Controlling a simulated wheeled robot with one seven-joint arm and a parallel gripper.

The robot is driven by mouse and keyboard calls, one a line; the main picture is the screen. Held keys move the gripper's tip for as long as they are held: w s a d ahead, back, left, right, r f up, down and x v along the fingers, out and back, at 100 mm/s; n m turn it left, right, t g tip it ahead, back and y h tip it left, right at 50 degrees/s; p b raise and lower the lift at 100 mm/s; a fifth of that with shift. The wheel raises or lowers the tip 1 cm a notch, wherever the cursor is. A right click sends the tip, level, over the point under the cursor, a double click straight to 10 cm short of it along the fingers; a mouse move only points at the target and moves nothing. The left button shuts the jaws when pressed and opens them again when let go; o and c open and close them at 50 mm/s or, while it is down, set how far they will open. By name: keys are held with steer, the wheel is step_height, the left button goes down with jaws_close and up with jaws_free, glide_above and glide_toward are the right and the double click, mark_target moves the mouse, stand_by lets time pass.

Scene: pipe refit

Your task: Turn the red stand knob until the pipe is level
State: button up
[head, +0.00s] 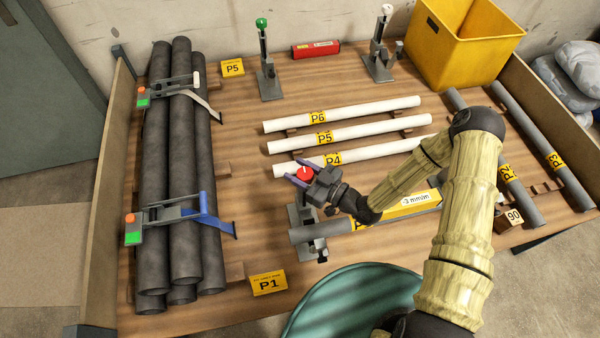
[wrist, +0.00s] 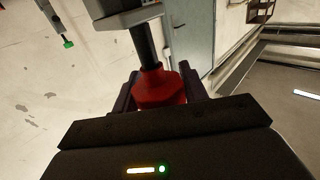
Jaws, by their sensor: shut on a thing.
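The red stand knob (head: 304,174) sits on top of a grey metal stand (head: 303,214) at the table's front middle. My gripper (head: 299,172) is shut on the knob, a finger on either side. In the wrist view the red knob (wrist: 160,88) is between the dark fingers, with the stand's dark post beyond it. A grey pipe (head: 325,229) rests on the stand and runs right under my arm, which hides part of it. A yellow level (head: 405,208) along the pipe reads "-3 mm/m". The pipe's tilt is hard to judge by eye.
White pipes P4 (head: 350,157), P5 and P6 lie just behind. Stands with a green knob (head: 262,22) and a white knob (head: 387,9) stand at the back. Clamped dark pipes (head: 180,170) fill the left. A yellow bin (head: 455,50) is at back right.

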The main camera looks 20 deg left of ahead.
steer(key=n+g+b, duration=0.2)
steer(key=g, duration=0.1)
steer(key=n+g+b, duration=0.2)
steer(key=g, duration=0.1)
steer(key=shift+s+f+b, duration=0.2)
steer(key=shift+b, duration=0.1)
steer(key=shift+s+d+r+n+g+h+b, duration=0.15)
steer(key=shift+n+g+h+b, duration=0.2)
steer(key=shift+n+g, duration=0.6)
steer(key=shift+s+a+n+g+h+b, duration=0.1)
steer(key=shift+n+g+h+b, duration=0.25)
steer(key=shift+g, duration=0.95)
steer(key=shift+s+d+r+n+g+h+b, duration=0.15)
steer(key=shift+n+g+b, duration=0.3)
steer(key=shift+n+g, duration=0.6)
steer(key=shift+a, duration=0.1)
steer(key=o, duration=1)
steer(key=shift+f, duration=0.1)
steer(key=b+v, duration=0.2)
steer(key=v, duration=1.5)
steer(key=shift+w, duration=0.15)
